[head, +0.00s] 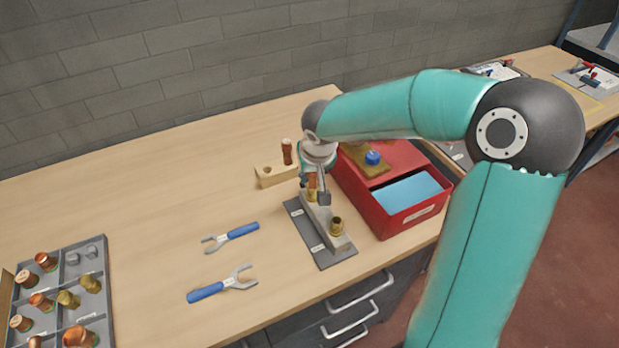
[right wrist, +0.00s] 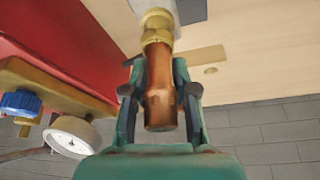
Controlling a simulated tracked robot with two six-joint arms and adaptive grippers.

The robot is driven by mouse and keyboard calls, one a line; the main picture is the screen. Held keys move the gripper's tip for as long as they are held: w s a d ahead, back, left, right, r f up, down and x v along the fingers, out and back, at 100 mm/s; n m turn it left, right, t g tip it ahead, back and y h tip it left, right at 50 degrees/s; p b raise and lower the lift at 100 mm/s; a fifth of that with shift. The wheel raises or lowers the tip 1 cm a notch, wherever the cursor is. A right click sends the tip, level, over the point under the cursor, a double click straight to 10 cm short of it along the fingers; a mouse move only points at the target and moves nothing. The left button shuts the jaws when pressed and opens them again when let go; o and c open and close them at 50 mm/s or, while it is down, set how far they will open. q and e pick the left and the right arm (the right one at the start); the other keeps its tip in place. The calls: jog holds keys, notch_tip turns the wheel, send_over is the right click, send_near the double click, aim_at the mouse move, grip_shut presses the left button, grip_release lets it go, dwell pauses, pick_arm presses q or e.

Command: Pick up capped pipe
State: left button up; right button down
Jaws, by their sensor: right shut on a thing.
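A copper pipe (right wrist: 158,90) with a closed-looking near end sits between the fingers of my right gripper (right wrist: 160,100) in the right wrist view. A brass fitting (right wrist: 157,25) is at its far end, against a pale block. In the head view my right gripper (head: 318,190) points down over the pale block (head: 322,222) on a grey plate (head: 330,256). The gripper is shut on the copper pipe, which is mostly hidden there by the fingers. An open brass fitting (head: 336,226) stands on the block's near end. My left gripper is not in view.
A red box (head: 395,222) with a blue inside stands just right of the plate. A wooden block (head: 277,175) with a copper piece is behind. The table's back left is clear.

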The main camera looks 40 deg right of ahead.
jog(key=shift+r, duration=0.1)
notch_tip(320, 180, up, 20)
dwell(0.8)
